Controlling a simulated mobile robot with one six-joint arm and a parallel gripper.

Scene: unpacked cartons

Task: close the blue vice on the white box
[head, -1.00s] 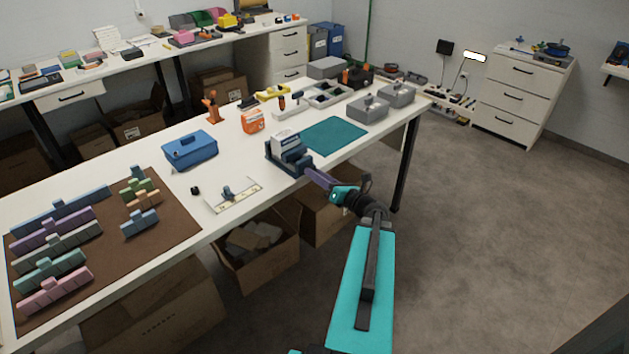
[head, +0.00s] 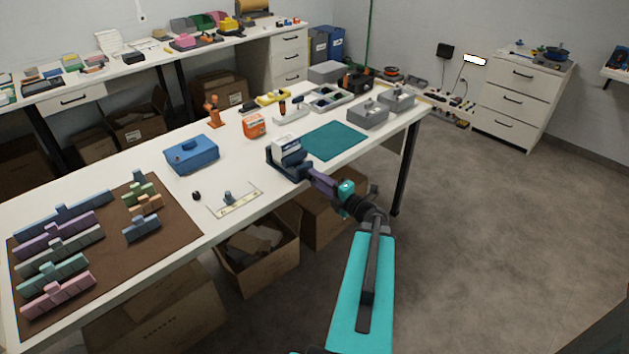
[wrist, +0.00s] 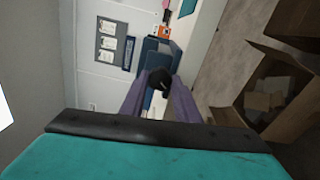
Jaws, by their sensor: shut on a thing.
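The dark blue vice (head: 291,172) stands at the front edge of the white table. The white box (head: 287,145) sits upright between its jaws; I cannot tell whether both jaws touch it. My gripper (head: 312,174) reaches the near end of the vice, its purple fingers pointing at it. In the wrist view the fingers of my gripper (wrist: 158,90) are shut on a dark round knob (wrist: 158,79) at the end of the blue vice (wrist: 152,47). The white box cannot be made out clearly there.
A teal mat (head: 334,140) lies bare behind the vice. Left of it stand a blue box (head: 192,155) and a small rule-like fixture (head: 236,198); an orange case (head: 254,125) is farther back. Open cartons (head: 258,255) stand on the floor under the table edge.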

